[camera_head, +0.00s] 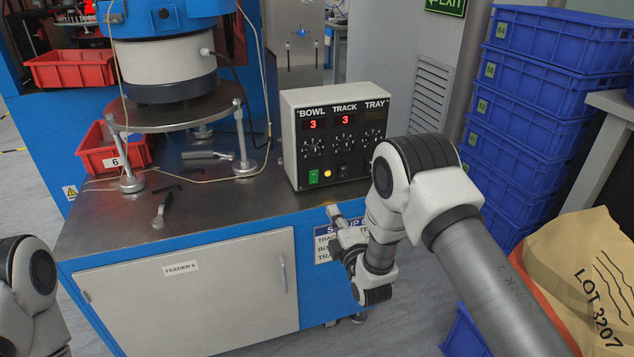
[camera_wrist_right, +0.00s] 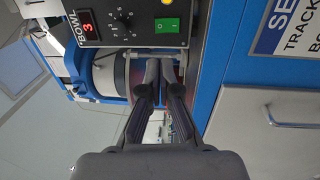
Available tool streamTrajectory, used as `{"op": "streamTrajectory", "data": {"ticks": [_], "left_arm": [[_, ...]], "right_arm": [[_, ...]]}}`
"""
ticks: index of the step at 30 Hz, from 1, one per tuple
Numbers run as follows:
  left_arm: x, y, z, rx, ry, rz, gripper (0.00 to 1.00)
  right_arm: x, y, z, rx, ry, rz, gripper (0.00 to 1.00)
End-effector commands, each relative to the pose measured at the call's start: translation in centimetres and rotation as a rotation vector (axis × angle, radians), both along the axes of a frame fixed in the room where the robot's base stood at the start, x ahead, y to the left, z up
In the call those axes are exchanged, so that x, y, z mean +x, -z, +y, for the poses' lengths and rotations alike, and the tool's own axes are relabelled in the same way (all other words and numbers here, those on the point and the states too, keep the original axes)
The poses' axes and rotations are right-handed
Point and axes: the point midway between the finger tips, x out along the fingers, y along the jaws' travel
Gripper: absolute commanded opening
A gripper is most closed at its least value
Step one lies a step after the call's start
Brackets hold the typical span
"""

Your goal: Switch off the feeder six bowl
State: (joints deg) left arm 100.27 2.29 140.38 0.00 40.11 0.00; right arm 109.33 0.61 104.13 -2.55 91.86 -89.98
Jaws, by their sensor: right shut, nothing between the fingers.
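The feeder control box (camera_head: 336,135) stands on the bench with columns marked BOWL, TRACK and TRAY. The BOWL and TRACK displays each show a red 3; the TRAY display is dark. A green switch (camera_head: 313,177) sits at the bottom of the BOWL column; the right wrist view also shows the green switch (camera_wrist_right: 167,25) near the top, beside the BOWL dial. My right gripper (camera_head: 333,211) is shut and empty, in front of the box near the bench's front edge. In the wrist view its fingertips (camera_wrist_right: 160,68) appear apart from the switch. My left gripper is out of view.
A yellow lamp (camera_head: 327,173) and a dark switch (camera_head: 344,171) sit right of the green switch. The bowl feeder (camera_head: 160,60) stands left on a round plate. Loose tools and a red bin (camera_head: 101,160) lie on the bench (camera_head: 230,212). Blue crates (camera_head: 545,95) are stacked at right.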

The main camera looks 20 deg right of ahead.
Motion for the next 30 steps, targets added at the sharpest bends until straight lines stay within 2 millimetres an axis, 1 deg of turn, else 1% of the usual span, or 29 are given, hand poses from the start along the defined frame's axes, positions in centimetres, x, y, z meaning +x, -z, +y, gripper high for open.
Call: {"op": "streamTrajectory", "data": {"ticks": [5,12,15,18,22,30], "left_arm": [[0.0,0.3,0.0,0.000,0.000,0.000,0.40],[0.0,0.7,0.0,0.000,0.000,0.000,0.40],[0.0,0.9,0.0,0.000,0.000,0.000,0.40],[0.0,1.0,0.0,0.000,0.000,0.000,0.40],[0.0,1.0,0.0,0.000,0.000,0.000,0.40],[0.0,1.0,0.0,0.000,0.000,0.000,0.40]], "right_arm": [[3.2,-0.4,0.1,0.000,0.000,-0.004,0.00],[8.5,-0.9,0.3,0.000,0.000,-0.002,0.00],[10.4,-1.2,0.4,0.000,0.000,-0.003,0.00],[11.8,-1.3,0.4,0.000,0.000,0.000,0.00],[12.8,-1.5,0.4,0.000,0.000,0.000,0.00],[12.9,-1.6,0.4,0.000,0.000,0.001,0.00]]}}
